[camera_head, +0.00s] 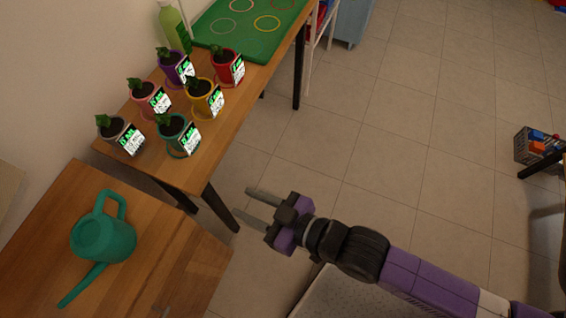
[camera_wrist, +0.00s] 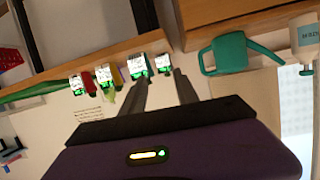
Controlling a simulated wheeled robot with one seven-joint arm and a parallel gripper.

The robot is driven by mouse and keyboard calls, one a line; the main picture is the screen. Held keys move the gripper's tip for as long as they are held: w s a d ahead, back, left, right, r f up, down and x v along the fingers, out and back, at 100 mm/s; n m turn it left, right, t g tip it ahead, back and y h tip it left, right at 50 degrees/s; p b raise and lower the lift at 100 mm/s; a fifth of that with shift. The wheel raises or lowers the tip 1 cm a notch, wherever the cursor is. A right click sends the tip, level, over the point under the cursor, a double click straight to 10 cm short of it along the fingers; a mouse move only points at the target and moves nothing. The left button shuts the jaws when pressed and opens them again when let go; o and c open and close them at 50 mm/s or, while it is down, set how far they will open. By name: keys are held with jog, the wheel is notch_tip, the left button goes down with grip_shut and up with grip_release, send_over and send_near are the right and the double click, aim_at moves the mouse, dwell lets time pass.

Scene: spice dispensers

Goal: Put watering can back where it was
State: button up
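The teal watering can (camera_head: 103,238) stands on the lower wooden table (camera_head: 170,248) at the bottom left of the head view. Its handle points up and away, and its spout points toward the lower left. My gripper (camera_head: 250,203) is in the air over the floor, to the right of the can and well apart from it. Its two fingers are spread with nothing between them. In the wrist view the can (camera_wrist: 232,54) shows upper right of my open fingers (camera_wrist: 160,85).
Several potted plants with lit labels, such as the yellow pot (camera_head: 204,101), stand on the longer table (camera_head: 205,170). A green board with coloured rings (camera_head: 245,38) and a green bottle (camera_head: 172,25) are behind them. A grey crate (camera_head: 525,148) is far right. The tiled floor between is clear.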

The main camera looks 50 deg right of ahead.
jog(key=s+d+r+m+h, duration=0.1)
jog(key=s+d+r, duration=0.2)
jog(key=s, duration=0.4)
jog(key=s+d+r+h, duration=0.1)
jog(key=s+d+r, duration=0.3)
jog(key=s, duration=0.4)
jog(key=shift+r+m+t+h, duration=0.4)
jog(key=shift+r, duration=0.45)
jog(key=shift+s, duration=0.1)
